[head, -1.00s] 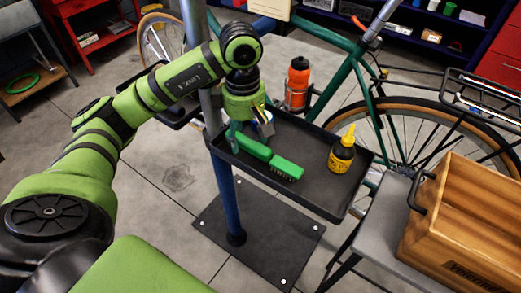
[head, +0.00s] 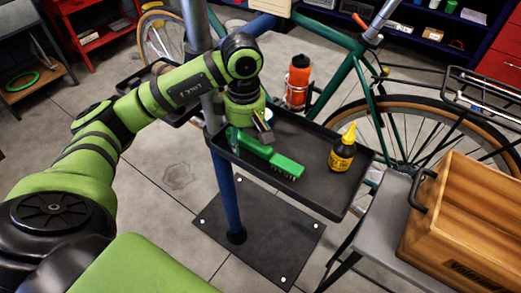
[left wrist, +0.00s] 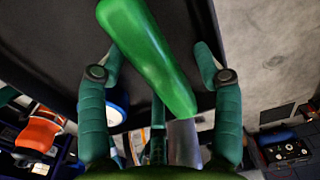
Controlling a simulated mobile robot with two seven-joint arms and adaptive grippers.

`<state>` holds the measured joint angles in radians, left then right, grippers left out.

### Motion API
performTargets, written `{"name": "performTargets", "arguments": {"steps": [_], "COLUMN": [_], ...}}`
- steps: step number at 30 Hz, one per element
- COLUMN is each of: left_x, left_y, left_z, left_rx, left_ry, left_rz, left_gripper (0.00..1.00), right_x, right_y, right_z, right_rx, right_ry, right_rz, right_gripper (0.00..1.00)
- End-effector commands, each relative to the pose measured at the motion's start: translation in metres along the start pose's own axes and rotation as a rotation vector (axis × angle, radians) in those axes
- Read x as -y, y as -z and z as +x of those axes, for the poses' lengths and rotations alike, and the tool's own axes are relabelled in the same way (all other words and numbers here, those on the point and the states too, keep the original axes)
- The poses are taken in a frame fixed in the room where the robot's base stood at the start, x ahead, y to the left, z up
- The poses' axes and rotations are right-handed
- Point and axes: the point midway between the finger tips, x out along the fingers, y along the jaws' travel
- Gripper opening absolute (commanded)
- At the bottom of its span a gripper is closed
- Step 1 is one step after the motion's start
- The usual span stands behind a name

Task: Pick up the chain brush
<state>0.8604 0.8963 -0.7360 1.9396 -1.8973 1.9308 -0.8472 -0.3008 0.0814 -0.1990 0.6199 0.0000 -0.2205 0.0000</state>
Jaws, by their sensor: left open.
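The chain brush (head: 286,166) has a green body and dark bristles. It lies on the black tray with its bristled head toward the right. My left gripper (head: 250,130) is low over the handle end. In the left wrist view the green handle (left wrist: 150,55) runs between the two teal fingers of the left gripper (left wrist: 160,70). The fingers are spread, with a gap on both sides of the handle. The bristles are not visible in the wrist view. My right gripper is not in view.
The black tray (head: 310,190) also carries a yellow-capped bottle (head: 343,150) right of the brush. A blue and white round item (left wrist: 116,107) is close beside one finger. An orange bottle (head: 298,80) and bike stand behind. A wooden crate (head: 465,225) is at the right.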

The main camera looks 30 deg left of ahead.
Motion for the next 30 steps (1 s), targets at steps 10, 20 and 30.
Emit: {"name": "performTargets", "arguments": {"steps": [10,20,30], "left_x": [0.0000,0.0000,0.0000], "left_y": [0.0001,0.0001,0.0000], "left_z": [0.0014,0.0014,-0.0013], "left_rx": [0.000,0.000,0.000], "left_ry": [0.000,0.000,0.000], "left_rz": [0.000,0.000,0.000], "left_gripper": [0.66,0.04,0.03], "right_x": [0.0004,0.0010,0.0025], "right_y": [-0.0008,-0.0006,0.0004], "right_z": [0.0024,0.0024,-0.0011], "right_rx": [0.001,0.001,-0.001], "right_ry": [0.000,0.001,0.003], "right_rz": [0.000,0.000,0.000], "right_gripper": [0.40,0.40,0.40]}}
